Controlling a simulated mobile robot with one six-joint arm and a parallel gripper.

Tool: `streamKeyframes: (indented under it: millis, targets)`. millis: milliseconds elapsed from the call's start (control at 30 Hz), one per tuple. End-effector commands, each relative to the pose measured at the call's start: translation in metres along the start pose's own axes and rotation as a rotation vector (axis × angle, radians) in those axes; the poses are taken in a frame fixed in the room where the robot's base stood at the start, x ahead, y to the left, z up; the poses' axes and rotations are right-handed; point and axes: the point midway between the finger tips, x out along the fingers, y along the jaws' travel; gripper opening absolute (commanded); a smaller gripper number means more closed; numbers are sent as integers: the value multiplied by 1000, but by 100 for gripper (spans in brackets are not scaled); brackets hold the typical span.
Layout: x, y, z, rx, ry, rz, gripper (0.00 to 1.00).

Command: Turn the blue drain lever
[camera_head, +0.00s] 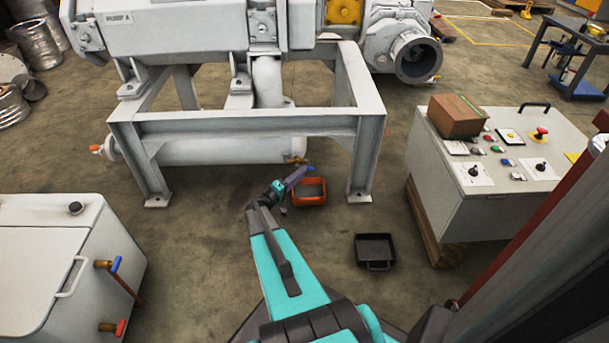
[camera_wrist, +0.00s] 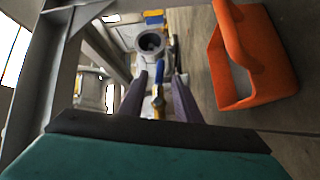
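The blue drain lever (camera_head: 310,168) sits beside a brass valve (camera_head: 296,160) at the underside of the grey pump frame, right of the white horizontal tank. In the wrist view the blue lever (camera_wrist: 158,102) shows between the two purple-grey fingers of my gripper (camera_wrist: 160,78), with visible gaps on both sides. In the head view my gripper (camera_head: 296,178) reaches up to the lever from the lower left. The fingers are apart, and I see no clear contact with the lever. The lever's far end and exact angle are too small to tell.
An orange tray (camera_head: 309,196) lies on the floor just below the lever; it looms right in the wrist view (camera_wrist: 272,50). Grey frame legs (camera_head: 366,155) stand nearby. A black tray (camera_head: 375,250) and a control desk (camera_head: 490,190) are right. Another blue lever (camera_head: 116,264) is on the white cabinet left.

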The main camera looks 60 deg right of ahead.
Motion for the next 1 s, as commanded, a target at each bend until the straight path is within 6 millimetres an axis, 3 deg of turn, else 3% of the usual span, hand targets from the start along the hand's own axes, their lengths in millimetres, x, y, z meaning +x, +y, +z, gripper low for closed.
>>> streamKeyframes:
  millis: [300, 733, 900, 1000]
  targets:
    - [36, -1, 0, 0, -1, 2, 30]
    - [41, 0, 0, 0, 0, 0, 30]
    - [41, 0, 0, 0, 0, 1, 2]
    - [41, 0, 0, 0, 0, 1, 0]
